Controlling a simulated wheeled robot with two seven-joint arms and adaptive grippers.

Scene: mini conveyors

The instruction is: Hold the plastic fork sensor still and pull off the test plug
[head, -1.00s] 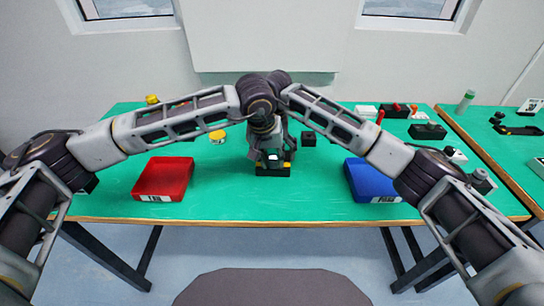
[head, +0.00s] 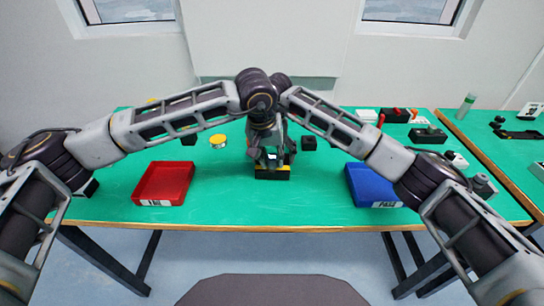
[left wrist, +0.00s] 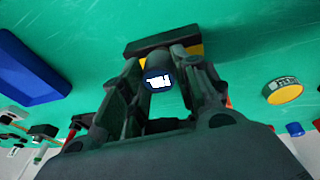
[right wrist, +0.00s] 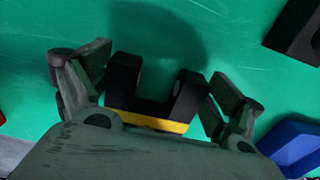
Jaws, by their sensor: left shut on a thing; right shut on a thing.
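The fork sensor (head: 272,174), a black U-shaped body with a yellow band, sits upright on the green table. In the right wrist view the sensor (right wrist: 123,78) stands between the fingers of my right gripper (right wrist: 158,85), which is shut on it. I see green table through its slot. My left gripper (head: 272,157) is above the sensor in the head view and hides most of the right one.
A red bin (head: 142,200) is at front left and a blue bin (head: 358,200) at front right. A small black block (head: 309,143) stands behind the sensor to the right, and a yellow disc (head: 217,141) to the left. Table around the sensor is clear.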

